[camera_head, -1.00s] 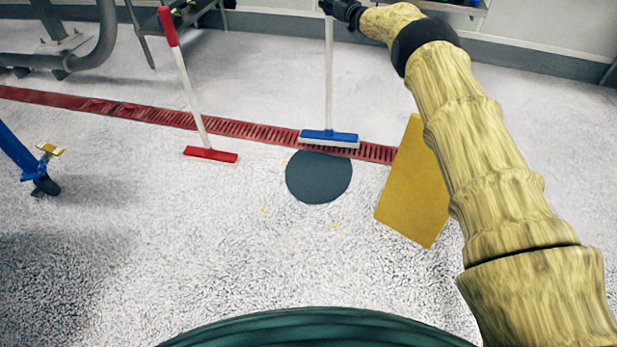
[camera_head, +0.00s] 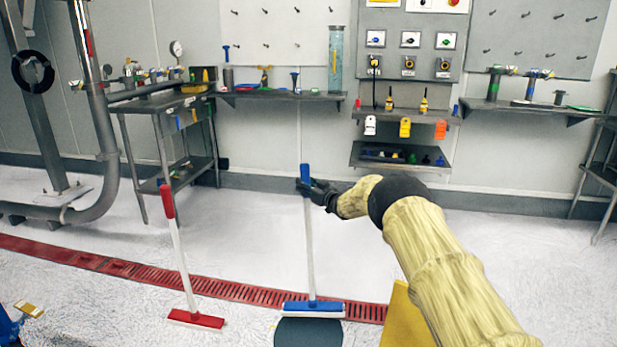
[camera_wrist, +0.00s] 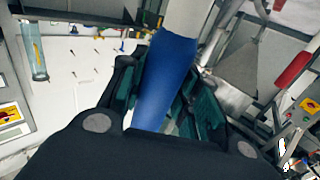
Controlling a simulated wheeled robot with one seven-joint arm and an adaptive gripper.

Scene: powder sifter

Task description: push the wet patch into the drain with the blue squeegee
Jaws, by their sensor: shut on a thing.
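The blue squeegee (camera_head: 312,308) stands upright, its white pole rising to a blue grip. My gripper (camera_head: 312,186) is shut around the pole's top at the blue grip. The blue grip (camera_wrist: 167,80) also shows between my gripper's fingers (camera_wrist: 160,95) in the wrist view. The dark wet patch (camera_head: 308,333) lies on the floor just on the near side of the squeegee head and is cut off by the lower picture edge. The red slotted drain (camera_head: 225,290) runs across the floor; the squeegee head lies over its near edge.
A red squeegee (camera_head: 197,319) stands upright to the left. A pipe stand (camera_head: 90,205) and a metal table (camera_head: 165,105) are at the left. Shelves (camera_head: 400,158) line the back wall. Floor beyond the drain is clear.

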